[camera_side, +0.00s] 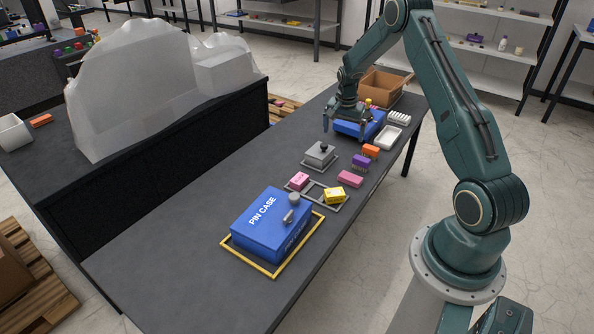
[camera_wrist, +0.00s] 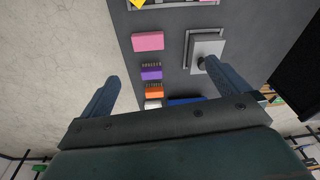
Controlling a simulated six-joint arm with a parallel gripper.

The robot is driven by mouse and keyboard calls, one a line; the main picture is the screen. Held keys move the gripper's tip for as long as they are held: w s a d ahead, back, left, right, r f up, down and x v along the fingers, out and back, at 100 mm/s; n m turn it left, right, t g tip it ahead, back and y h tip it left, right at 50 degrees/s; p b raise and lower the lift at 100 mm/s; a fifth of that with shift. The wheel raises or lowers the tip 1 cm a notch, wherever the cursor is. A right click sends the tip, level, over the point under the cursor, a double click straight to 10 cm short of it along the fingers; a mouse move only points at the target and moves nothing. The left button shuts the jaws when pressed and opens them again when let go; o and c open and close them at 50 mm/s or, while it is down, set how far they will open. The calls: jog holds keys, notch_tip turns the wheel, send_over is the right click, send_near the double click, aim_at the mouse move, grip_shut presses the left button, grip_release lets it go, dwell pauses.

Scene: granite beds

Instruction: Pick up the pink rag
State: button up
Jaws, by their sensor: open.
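The pink rag (camera_side: 350,179) appears as a flat pink rectangle lying on the dark bench, near the bench's right edge. It also shows in the wrist view (camera_wrist: 148,41), beyond my fingertips and fully uncovered. My gripper (camera_side: 345,126) is open and empty. It hangs over the blue container at the far end of the bench, well behind the rag. In the wrist view my two fingers (camera_wrist: 162,72) are spread wide with nothing held between them.
A purple brush (camera_side: 361,161) and an orange brush (camera_side: 371,151) lie between the rag and my gripper. A grey lidded block with a knob (camera_side: 320,154) stands left. The frame (camera_side: 323,207) holds pink and yellow boxes. A blue pin case (camera_side: 262,225) stands nearer the camera.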

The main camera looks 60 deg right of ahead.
jog(key=s+d+f+m, duration=0.2)
jog(key=d+f, duration=0.2)
jog(key=f, duration=0.4)
jog(key=shift+s+f+g, duration=0.2)
jog(key=shift+s+g, duration=0.1)
jog(key=shift+s, duration=0.05)
jog(key=shift+d, duration=0.1)
send_over(351, 177)
jog(key=shift+a+f, duration=0.2)
jog(key=shift+f, duration=1.95)
jog(key=shift+a+f, duration=0.15)
jog(key=shift+f, duration=1.95)
jog(key=shift+f, duration=0.1)
jog(key=shift+w+d+f, duration=0.1)
jog(key=shift+d+f, duration=0.05)
jog(key=shift+f, duration=1.1)
jog(key=shift+d+f, duration=0.15)
jog(key=shift+f, duration=1.05)
jog(key=c, duration=0.9)
jog(key=shift+r, duration=0.1)
